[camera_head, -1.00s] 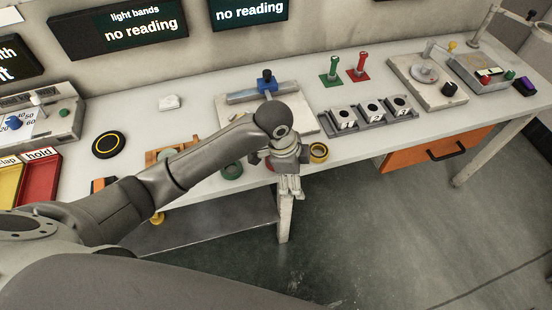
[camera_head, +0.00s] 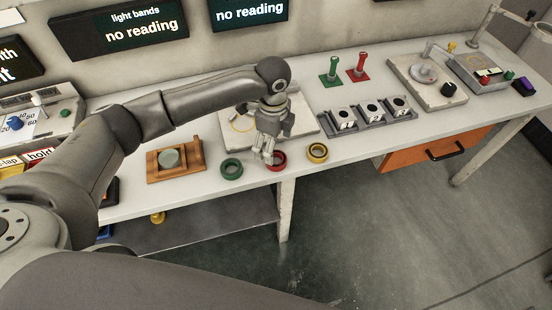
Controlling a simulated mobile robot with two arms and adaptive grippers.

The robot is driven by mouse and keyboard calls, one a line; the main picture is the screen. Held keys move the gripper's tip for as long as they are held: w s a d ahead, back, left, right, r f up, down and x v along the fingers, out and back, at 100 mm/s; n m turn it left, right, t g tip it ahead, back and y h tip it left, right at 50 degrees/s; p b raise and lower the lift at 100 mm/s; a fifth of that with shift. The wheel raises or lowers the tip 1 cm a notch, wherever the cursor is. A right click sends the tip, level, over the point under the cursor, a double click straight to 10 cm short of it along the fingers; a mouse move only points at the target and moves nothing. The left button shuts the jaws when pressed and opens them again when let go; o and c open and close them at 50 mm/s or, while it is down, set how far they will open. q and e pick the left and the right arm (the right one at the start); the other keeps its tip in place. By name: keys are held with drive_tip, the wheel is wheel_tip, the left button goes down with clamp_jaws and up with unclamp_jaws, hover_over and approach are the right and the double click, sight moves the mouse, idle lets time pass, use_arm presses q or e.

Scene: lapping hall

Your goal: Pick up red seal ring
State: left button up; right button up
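The red seal ring (camera_head: 279,164) lies on the bench near its front edge, between the green ring (camera_head: 231,168) and the yellow ring (camera_head: 317,153). My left gripper (camera_head: 267,158) points down at the left and back side of the red ring and covers part of it. Whether its fingers touch the ring or are spread, I cannot tell at this size. My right gripper is not in view.
A wooden block with a grey-green disc (camera_head: 170,160) sits left of the rings. A light plate (camera_head: 240,122) lies behind my gripper. A rack of numbered blocks (camera_head: 367,116) and green and red handles stand to the right. The bench front edge is close to the rings.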

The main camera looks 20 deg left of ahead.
sight(275, 162)
use_arm(q)
drive_tip(key=f, duration=0.3)
drive_tip(key=f+p, duration=0.1)
drive_tip(key=shift+s+d+f, duration=0.15)
drive_tip(key=shift+s+d, duration=0.15)
drive_tip(key=shift+d, duration=0.05)
drive_tip(key=shift+f, duration=0.45)
drive_tip(key=c, duration=1.2)
drive_tip(key=shift+o, duration=0.2)
drive_tip(key=shift+r, duration=0.1)
drive_tip(key=shift+w+r, duration=0.1)
drive_tip(key=shift+r, duration=0.45)
drive_tip(key=s+d+r+b, duration=0.1)
drive_tip(key=s+d+r, duration=0.1)
drive_tip(key=s+r, duration=0.9)
drive_tip(key=s, duration=0.3)
drive_tip(key=shift+r+b, duration=0.3)
drive_tip(key=shift+r, duration=0.1)
